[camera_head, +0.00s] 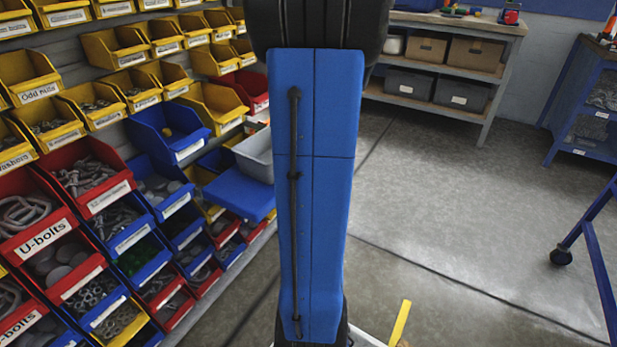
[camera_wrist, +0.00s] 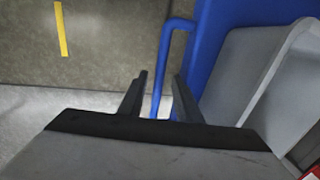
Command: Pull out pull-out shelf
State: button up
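The blue pull-out shelf (camera_head: 236,194) juts out from the bin rack on the left in the head view. A grey bin (camera_head: 257,155) stands on it. In the wrist view, the shelf (camera_wrist: 207,45) lies right of centre with the grey bin (camera_wrist: 240,75) beyond it. The shelf's blue bar handle (camera_wrist: 163,62) runs down between the two dark fingers of my gripper (camera_wrist: 160,75). The fingers are apart, with a gap visible beside the bar. In the head view my gripper is hidden behind my blue arm.
A rack of yellow, red and blue bins (camera_head: 90,180) fills the left. A workbench (camera_head: 455,65) with boxes stands at the back. A blue wheeled frame (camera_head: 598,265) is at the right. The concrete floor (camera_head: 450,210) between is clear. A yellow floor strip (camera_wrist: 61,30) shows.

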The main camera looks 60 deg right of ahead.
jog(key=shift+r, duration=0.1)
jog(key=s+r, duration=0.3)
jog(key=r, duration=1.4)
jog(key=shift+s+d, duration=0.15)
jog(key=w+a+n, duration=0.3)
jog(key=a+n, duration=0.1)
jog(key=a, duration=0.6)
jog(key=w+a+n, duration=0.3)
jog(key=a+n, duration=0.1)
jog(key=a, duration=0.7)
jog(key=s+a+f+n+t, duration=0.1)
jog(key=s+a+f+n, duration=0.1)
jog(key=a, duration=0.6)
jog(key=s+a+f+n+t, duration=0.1)
jog(key=s+a+f+n, duration=0.2)
jog(key=a+n, duration=0.4)
jog(key=shift+s+a+t, duration=0.3)
jog(key=shift+s+a, duration=0.3)
jog(key=shift+s, duration=0.25)
